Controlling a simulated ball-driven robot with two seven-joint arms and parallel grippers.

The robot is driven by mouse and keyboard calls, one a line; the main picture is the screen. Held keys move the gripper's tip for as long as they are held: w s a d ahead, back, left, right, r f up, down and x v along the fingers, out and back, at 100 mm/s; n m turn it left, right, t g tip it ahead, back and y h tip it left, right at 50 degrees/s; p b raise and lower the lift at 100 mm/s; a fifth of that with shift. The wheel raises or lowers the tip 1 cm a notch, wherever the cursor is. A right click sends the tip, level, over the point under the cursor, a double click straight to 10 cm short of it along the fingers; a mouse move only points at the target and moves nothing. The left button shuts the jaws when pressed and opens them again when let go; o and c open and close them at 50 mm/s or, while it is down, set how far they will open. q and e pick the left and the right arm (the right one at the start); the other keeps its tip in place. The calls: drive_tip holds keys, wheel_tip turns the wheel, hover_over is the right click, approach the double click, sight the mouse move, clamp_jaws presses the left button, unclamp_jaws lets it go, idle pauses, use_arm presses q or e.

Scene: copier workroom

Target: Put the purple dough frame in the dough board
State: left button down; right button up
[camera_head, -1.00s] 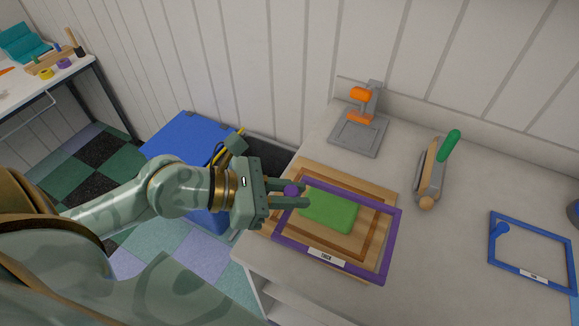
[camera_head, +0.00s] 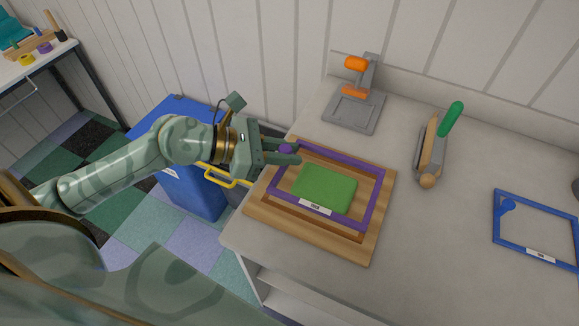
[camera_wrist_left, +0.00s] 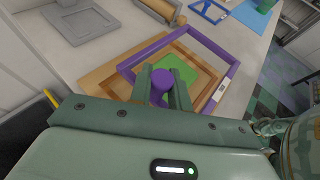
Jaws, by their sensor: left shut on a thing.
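The purple dough frame (camera_head: 374,202) is a thin rectangle with a white label on its near side and a round purple knob at its left. It also shows in the left wrist view (camera_wrist_left: 202,38). My left gripper (camera_head: 291,153) is shut on the knob, which shows between the fingers in the wrist view (camera_wrist_left: 162,80). The wooden dough board (camera_head: 345,246) lies on the counter with a recessed groove. The frame is over the board, around the green dough (camera_head: 324,188). I cannot tell whether the frame touches the board. My right gripper is not in view.
A grey press with an orange handle (camera_head: 355,108) stands behind the board. A green-handled tool (camera_head: 432,150) and a blue frame (camera_head: 536,262) lie to the right. A blue bin (camera_head: 195,192) stands left of the counter. Bare counter lies right of the board.

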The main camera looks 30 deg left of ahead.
use_arm(q)
drive_tip(key=shift+w+a+f, duration=0.3)
drive_tip(key=shift+w+f, duration=0.4)
drive_tip(key=shift+f, duration=0.25)
drive_tip(key=f+b, duration=0.2)
drive_tip(key=f, duration=0.1)
drive_tip(key=shift+w+a+f, duration=0.2)
drive_tip(key=shift+w+f, duration=0.05)
drive_tip(key=shift+w, duration=0.1)
drive_tip(key=shift+f, duration=0.15)
drive_tip(key=shift+f, duration=0.15)
drive_tip(key=c, duration=1.3)
unclamp_jaws()
